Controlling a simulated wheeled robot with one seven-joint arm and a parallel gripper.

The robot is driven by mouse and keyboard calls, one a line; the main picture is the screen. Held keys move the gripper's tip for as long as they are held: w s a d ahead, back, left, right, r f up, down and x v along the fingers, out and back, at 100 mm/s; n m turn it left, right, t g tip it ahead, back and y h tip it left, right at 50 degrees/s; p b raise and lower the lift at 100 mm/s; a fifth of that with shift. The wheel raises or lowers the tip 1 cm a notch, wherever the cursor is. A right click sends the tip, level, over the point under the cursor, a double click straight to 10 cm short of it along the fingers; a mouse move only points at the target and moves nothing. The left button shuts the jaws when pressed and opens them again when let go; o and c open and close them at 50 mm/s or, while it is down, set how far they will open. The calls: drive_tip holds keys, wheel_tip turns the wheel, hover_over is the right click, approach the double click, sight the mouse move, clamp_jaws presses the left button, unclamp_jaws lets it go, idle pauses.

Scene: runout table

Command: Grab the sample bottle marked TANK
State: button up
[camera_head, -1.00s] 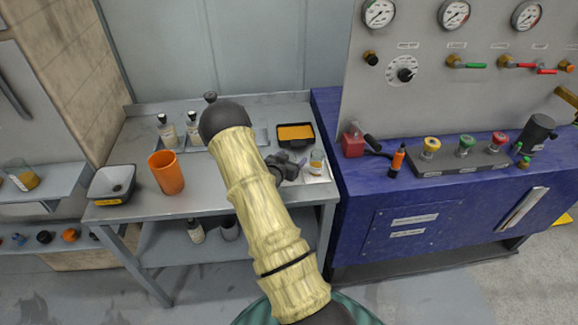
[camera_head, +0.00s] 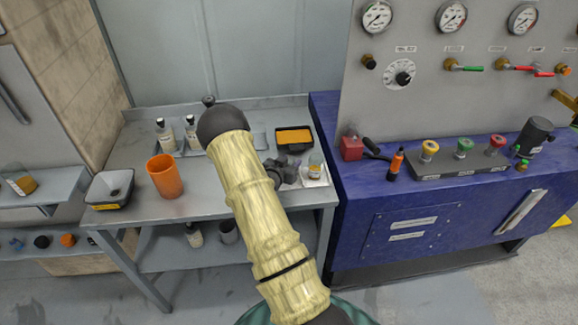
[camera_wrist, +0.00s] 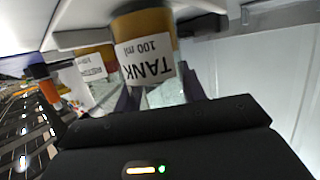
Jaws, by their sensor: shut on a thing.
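The sample bottle marked TANK (camera_wrist: 143,50) shows in the wrist view, picture upside down, with amber liquid and a white "TANK 100 ml" label. My gripper (camera_wrist: 160,95) is shut on it, with a finger at each side of the clear part. In the head view my gripper (camera_head: 282,171) is low over the right end of the grey table, partly hidden by my arm. A small amber bottle (camera_head: 315,163) shows just right of it, its label too small to read. A second labelled amber bottle (camera_wrist: 95,66) is beside the TANK bottle in the wrist view.
The grey table (camera_head: 222,207) also holds an orange cup (camera_head: 165,178), a dark-rimmed bin (camera_head: 110,188), black-capped bottles (camera_head: 191,133) and a black tray with orange inside (camera_head: 294,138). The blue bench (camera_head: 345,215) stands close on the right. The table's front middle is clear.

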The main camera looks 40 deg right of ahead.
wheel_tip(320, 180, up, 10)
drive_tip(key=b, duration=0.1)
drive_tip(key=shift+b, duration=0.35)
